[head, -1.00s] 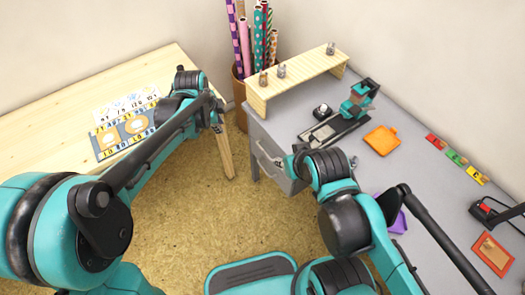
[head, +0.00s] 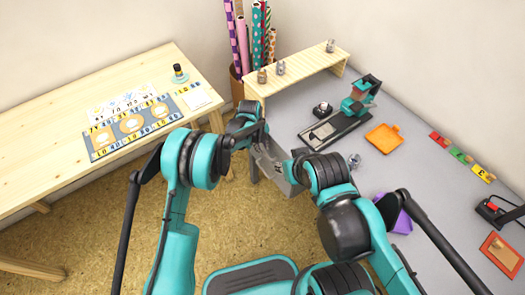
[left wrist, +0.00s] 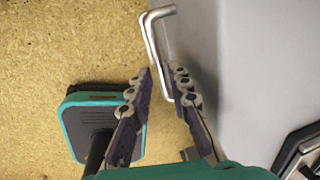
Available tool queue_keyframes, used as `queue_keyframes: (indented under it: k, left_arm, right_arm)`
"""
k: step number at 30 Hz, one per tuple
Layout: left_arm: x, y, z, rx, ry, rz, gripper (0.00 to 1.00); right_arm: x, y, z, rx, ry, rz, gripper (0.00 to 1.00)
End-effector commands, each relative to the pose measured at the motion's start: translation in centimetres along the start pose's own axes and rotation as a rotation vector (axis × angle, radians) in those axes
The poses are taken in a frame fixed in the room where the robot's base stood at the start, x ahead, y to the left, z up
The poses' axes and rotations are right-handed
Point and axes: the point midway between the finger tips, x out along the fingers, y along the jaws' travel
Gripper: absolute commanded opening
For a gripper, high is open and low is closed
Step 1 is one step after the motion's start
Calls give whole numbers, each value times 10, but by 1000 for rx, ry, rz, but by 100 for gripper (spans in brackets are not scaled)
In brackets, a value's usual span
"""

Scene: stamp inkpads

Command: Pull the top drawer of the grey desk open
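The grey desk (head: 410,117) stands at the right in the head view. Its grey drawer front (head: 272,163) faces the floor gap, partly hidden by my arms. In the left wrist view, the silver bar handle (left wrist: 152,38) stands out from the grey front (left wrist: 245,60). My left gripper (left wrist: 162,72) is open, with its two fingers on either side of the handle's near part. I cannot tell whether either finger touches it. I see no clear gap around the drawer. My right gripper is hidden behind its own arm.
A wooden table (head: 60,122) stands at the left. The desk holds a small wooden shelf (head: 300,70), a stamp machine (head: 345,115), an orange pad (head: 384,138) and a purple tray (head: 402,222). Bare floor (head: 95,225) lies between table and desk.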

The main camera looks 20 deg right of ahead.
Motion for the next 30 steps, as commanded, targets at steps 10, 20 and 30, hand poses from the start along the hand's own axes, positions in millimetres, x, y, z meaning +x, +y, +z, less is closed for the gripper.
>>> queue_keyframes:
  k: [10, 20, 30]
  left_arm:
    - [18, 0, 0, -1, -1, 0, 19]
    - [17, 0, 0, -1, -1, 0, 0]
    - [15, 15, 1, -3, -1, 0, 0]
  right_arm:
    - [6, 0, 4, 0, 0, 0, 34]
    - [6, 0, 4, 0, 0, 0, 34]
    - [6, 0, 5, 0, 0, 0, 34]
